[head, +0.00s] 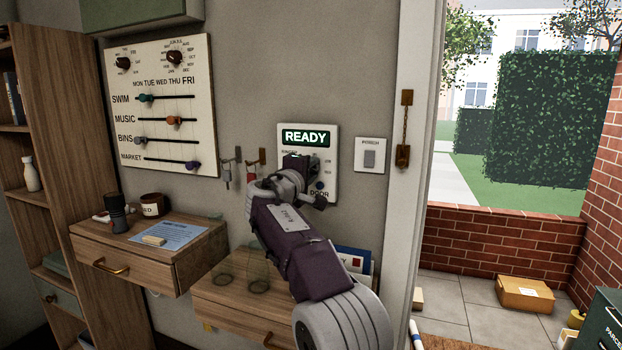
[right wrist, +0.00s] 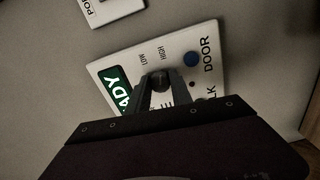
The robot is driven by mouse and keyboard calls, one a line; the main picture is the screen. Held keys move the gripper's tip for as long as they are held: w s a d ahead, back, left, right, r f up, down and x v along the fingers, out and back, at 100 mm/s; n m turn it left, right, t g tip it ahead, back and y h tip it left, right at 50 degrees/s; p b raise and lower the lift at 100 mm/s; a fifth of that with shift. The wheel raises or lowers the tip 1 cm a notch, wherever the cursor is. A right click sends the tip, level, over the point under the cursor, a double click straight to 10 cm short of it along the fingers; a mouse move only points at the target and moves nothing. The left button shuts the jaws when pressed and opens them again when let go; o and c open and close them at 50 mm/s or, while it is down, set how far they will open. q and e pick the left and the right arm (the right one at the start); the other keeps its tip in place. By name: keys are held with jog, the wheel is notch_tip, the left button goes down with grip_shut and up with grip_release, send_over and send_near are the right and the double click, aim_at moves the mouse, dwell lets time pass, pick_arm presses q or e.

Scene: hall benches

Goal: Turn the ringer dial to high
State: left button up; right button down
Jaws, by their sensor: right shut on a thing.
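The white door panel (head: 331,140) hangs on the wall with a green READY sign (head: 306,137). It also shows, turned, in the right wrist view (right wrist: 215,40). My right gripper (head: 298,164) is at the panel, in front of its ringer area. In the right wrist view its fingers (right wrist: 159,88) are shut on the dark ringer dial (right wrist: 160,79). The LOW and HIGH labels show just beyond the dial. The fingers cover part of the dial, and I cannot tell where it points. In the head view my gripper hides the dial. My left gripper is not in view.
A blue DOOR button (right wrist: 191,59) sits close to the dial. A porch switch (head: 370,155) is to the panel's right, and key hooks (head: 240,165) to its left. A wooden drawer shelf (head: 215,295) with glasses is below my arm.

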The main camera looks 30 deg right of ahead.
jog(key=shift+f+m+b, duration=0.25)
jog(key=shift+m+b, duration=0.25)
jog(key=shift+m, duration=0.5)
jog(key=c, duration=1.1)
grip_release()
jog(key=shift+c, duration=0.2)
jog(key=shift+r, duration=0.15)
